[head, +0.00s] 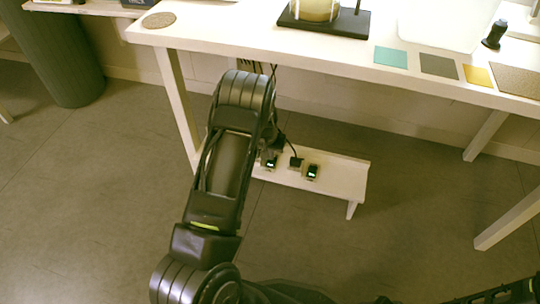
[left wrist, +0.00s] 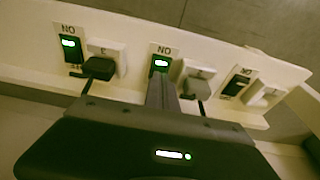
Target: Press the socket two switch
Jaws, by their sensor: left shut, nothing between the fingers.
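A low white bench (head: 340,178) under the table carries a row of sockets with switches. In the left wrist view, three black switches with upside-down ON labels show. The left switch (left wrist: 69,45) and the middle switch (left wrist: 160,64) glow green; the right switch (left wrist: 236,86) looks dark. In the head view, two lit switches show, one at the right (head: 312,171) and one nearer my arm (head: 270,163); the third is hidden. My left gripper (left wrist: 162,80) is shut and empty, its tips at the middle switch's edge. Contact is unclear. My right gripper is not in view.
Plugs sit beside the switches: a black one (left wrist: 99,68) and a grey one (left wrist: 197,77), with cables. The white table (head: 300,50) stands over the bench's back. Its legs are on both sides. Floor in front is clear.

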